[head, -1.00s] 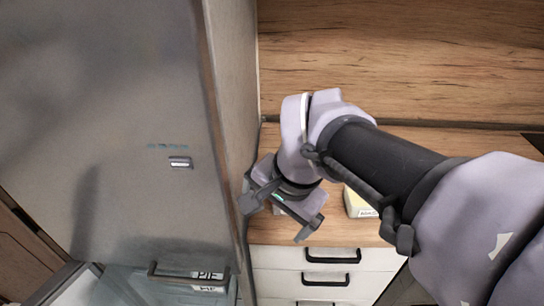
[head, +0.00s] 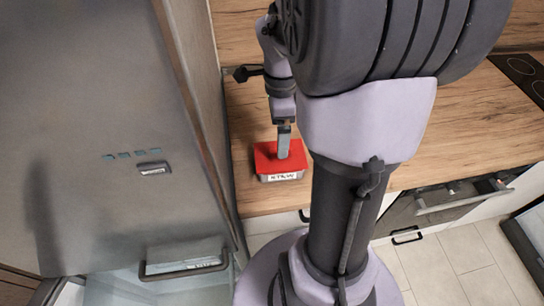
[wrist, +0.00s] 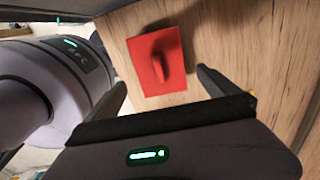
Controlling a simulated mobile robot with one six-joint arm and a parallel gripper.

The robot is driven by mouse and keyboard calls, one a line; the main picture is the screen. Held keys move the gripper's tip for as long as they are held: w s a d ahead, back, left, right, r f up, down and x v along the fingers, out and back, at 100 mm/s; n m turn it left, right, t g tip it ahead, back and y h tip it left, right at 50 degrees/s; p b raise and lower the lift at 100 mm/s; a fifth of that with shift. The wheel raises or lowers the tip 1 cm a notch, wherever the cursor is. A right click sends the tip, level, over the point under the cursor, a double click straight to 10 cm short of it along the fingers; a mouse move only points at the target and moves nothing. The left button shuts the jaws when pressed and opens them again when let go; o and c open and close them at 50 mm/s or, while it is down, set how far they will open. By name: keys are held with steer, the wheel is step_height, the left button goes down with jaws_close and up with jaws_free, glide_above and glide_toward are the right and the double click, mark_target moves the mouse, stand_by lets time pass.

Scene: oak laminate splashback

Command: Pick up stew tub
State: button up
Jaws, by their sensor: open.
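The stew tub (head: 266,160) stands on the wooden counter, with a red lid and a white label that seems to read STEW. In the wrist view the tub (wrist: 150,48) shows from above as a red square with a raised red grip in its middle. My gripper (head: 284,150) points down over the tub in the head view and hides part of the lid. In the wrist view my gripper (wrist: 163,88) is open, its fingers apart on either side below the tub, with nothing between them. I cannot tell the exact height gap.
A tall grey fridge or cabinet front (head: 85,130) stands close on the left. The wooden splashback (head: 228,35) rises behind. Bare counter (head: 440,130) lies to the right, with a dark hob (head: 525,72) at the far right.

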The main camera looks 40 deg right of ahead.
mark_target(280, 162)
step_height(280, 162, down, 6)
steer(key=shift+f+b, duration=0.2)
steer(key=shift+b, duration=0.8)
steer(key=f+b, duration=0.2)
steer(key=f, duration=0.3)
steer(key=shift+s+d+b, duration=0.15)
steer(key=shift+s+b, duration=0.1)
steer(key=shift+b, duration=0.15)
steer(key=shift+r, duration=0.15)
steer(key=shift+c, duration=0.4)
steer(key=c, duration=1.4)
